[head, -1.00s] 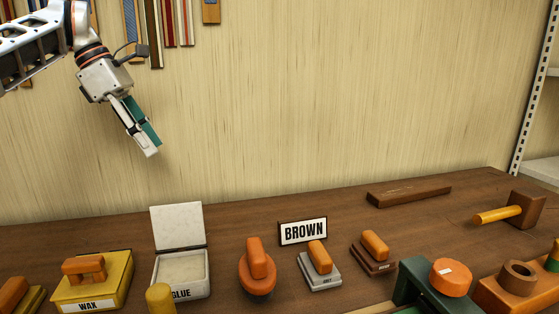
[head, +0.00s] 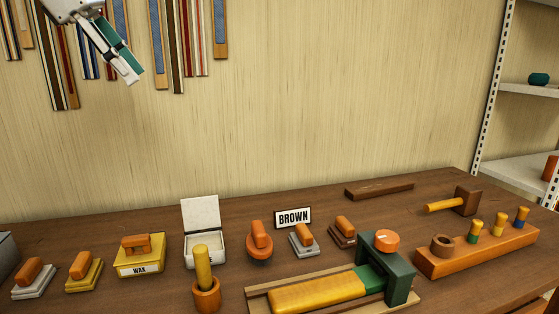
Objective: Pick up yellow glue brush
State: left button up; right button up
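A yellow cylindrical handle (head: 203,265), which looks like the yellow glue brush, stands upright in a round orange pot (head: 207,296) at the front of the table. Its lower end is hidden in the pot. Behind it stands an open white glue box (head: 201,215) with its lid up, its label partly covered by the handle. My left gripper (head: 133,76) is at the upper left in front of the wall, well above and apart from the brush, pointing down to the right. Its white and teal fingers show side-on, so their opening is unclear. My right gripper is out of view.
The brown table (head: 100,228) also holds a yellow wax box (head: 140,265), several orange-handled blocks, a BROWN sign (head: 293,217), a green-ended press (head: 396,280), a mallet (head: 466,201) and an orange peg rack (head: 475,250). Straps (head: 176,50) hang on the wall.

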aim_at(200, 253)
jog(key=k, duration=1.15)
